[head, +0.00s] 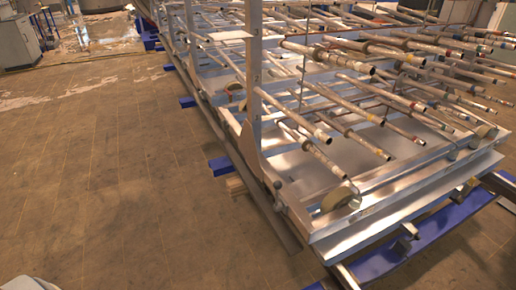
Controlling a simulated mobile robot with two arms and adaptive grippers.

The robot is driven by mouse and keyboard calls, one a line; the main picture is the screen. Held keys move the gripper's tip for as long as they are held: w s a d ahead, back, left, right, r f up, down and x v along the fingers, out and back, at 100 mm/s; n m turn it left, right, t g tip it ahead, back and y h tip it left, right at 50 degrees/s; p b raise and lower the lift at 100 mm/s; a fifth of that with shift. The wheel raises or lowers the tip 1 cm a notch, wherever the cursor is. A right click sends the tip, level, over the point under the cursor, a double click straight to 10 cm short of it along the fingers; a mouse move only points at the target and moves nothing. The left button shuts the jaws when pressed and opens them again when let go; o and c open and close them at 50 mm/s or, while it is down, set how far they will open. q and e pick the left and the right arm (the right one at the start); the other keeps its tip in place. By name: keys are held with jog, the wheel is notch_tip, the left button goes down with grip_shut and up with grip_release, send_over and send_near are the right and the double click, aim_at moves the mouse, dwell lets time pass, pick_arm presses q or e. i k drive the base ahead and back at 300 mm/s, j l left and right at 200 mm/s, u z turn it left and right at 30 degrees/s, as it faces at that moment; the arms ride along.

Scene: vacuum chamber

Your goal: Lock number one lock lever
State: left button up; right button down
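A long metal rack (300,228) with a pale sheet-metal frame runs from the lower right towards the back. Many rods (318,132) stick out of it towards the front right, in several layers. A small metal fitting (278,185) sits on the frame's near left corner, below an upright post (257,80). I cannot tell whether it is a lock lever. No number one marking can be read. Neither of my grippers shows in the head view.
Blue beams (385,262) lie under the rack, and blue stubs stick out along its left side. The tiled floor (110,170) to the left is open. A grey cabinet (18,42) stands at the far left.

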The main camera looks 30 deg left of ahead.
aim_at(277, 185)
jog(key=i+j, duration=0.15)
jog(key=j, duration=0.25)
jog(key=i+j, duration=0.2)
jog(key=j, duration=0.2)
jog(key=i+j, duration=0.15)
jog(key=j, duration=0.25)
